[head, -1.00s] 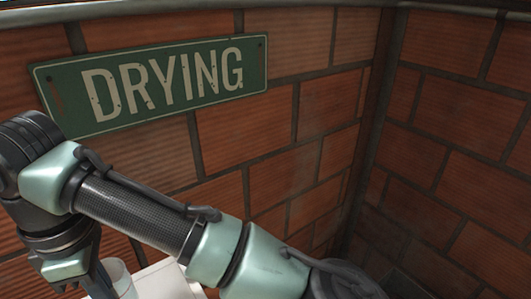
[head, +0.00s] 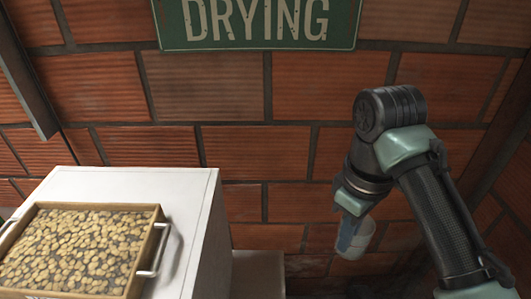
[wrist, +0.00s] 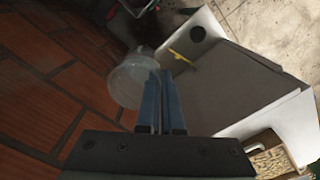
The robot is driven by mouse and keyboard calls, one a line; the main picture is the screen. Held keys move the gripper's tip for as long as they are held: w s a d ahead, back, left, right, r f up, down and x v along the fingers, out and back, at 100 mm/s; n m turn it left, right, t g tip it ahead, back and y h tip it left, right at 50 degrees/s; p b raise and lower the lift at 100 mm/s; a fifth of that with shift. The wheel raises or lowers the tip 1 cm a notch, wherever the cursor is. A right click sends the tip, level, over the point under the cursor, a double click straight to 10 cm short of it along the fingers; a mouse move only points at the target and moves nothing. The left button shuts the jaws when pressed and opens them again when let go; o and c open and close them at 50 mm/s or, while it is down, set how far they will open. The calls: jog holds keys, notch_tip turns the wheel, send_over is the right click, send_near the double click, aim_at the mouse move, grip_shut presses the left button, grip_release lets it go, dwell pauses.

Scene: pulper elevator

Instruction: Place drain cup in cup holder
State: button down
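The drain cup (head: 357,238) is a clear, cup-shaped vessel hanging in front of the brick wall, right of the white box. My gripper (head: 345,228) has blue fingers that are close together at the cup's side. In the wrist view, the cup (wrist: 130,82) shows just left of the fingers (wrist: 160,76), which appear shut on its wall. The cup is held in the air. I cannot pick out the cup holder in these views.
A white box (head: 203,235) stands at the left, with a wooden tray (head: 148,245) of pale beans on top. A lower pale block (head: 258,275) is beside it. The brick wall (head: 230,100) closes off the back, under a green DRYING sign (head: 258,22).

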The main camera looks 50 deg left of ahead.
jog(key=s+a+f+m+b, duration=0.1)
jog(key=a+f+m, duration=0.15)
jog(key=f, duration=0.55)
jog(key=s+a+f+m+b, duration=0.1)
jog(key=a+f+b, duration=0.1)
jog(key=a+f, duration=0.35)
jog(key=s+d+f+m+b, duration=0.1)
jog(key=s+f+m+b, duration=0.1)
jog(key=s+f, duration=0.4)
jog(key=s+d+f+m+b, duration=0.2)
jog(key=s+f+b, duration=0.2)
jog(key=f, duration=1.3)
jog(key=s+d+f+m+b, duration=0.1)
jog(key=s+f+m+b, duration=0.1)
jog(key=s+f, duration=0.6)
jog(key=shift+s+d+f+m+b, duration=0.15)
jog(key=shift+f+b, duration=0.25)
jog(key=shift+f, duration=0.5)
jog(key=shift+s+d+f+m+b, duration=0.15)
jog(key=shift+f+b, duration=0.25)
jog(key=shift+f, duration=0.5)
jog(key=shift+f+b, duration=0.3)
jog(key=shift+f, duration=0.3)
jog(key=c, duration=1)
grip_release()
notch_tip(320, 180, up, 13)
jog(key=p, duration=0.1)
jog(key=shift+p, duration=0.3)
